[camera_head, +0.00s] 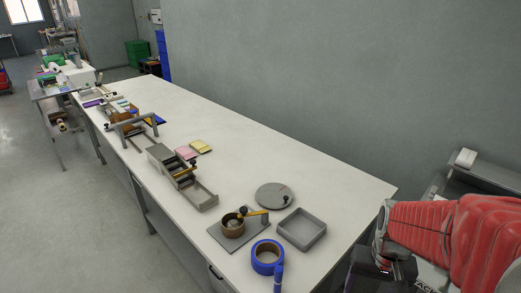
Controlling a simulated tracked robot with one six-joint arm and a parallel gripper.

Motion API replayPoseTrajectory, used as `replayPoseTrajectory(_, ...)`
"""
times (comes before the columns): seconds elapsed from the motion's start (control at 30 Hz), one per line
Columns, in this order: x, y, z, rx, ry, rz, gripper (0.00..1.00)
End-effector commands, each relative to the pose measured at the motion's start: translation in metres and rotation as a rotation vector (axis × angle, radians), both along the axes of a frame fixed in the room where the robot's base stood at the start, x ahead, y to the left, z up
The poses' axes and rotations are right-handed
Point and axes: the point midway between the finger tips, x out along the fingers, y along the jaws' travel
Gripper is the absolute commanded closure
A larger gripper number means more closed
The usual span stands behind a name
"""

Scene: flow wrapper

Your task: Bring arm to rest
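My arm (445,235), in a red ribbed cover, is at the lower right, just off the near right corner of the long white table (345,205). It is bent, and the lower right picture edge cuts it off. Grey and dark parts show beside and below the red cover. I cannot make out my gripper or its fingertips among them. No object is seen held by the arm.
The wrapper (170,162) stands farther left. A grey shelf unit (485,175) is behind my arm. The table's right side is clear.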

Motion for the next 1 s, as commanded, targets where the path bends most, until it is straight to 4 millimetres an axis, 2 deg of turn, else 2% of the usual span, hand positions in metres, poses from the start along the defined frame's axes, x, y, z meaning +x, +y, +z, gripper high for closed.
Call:
replayPoseTrajectory(0.2, -0.006, 0.025, 0.034, -0.024, -0.072, 0.065, 0.32)
replayPoseTrajectory(1.0, -0.027, 0.107, 0.147, -0.092, -0.452, 0.316, 0.32)
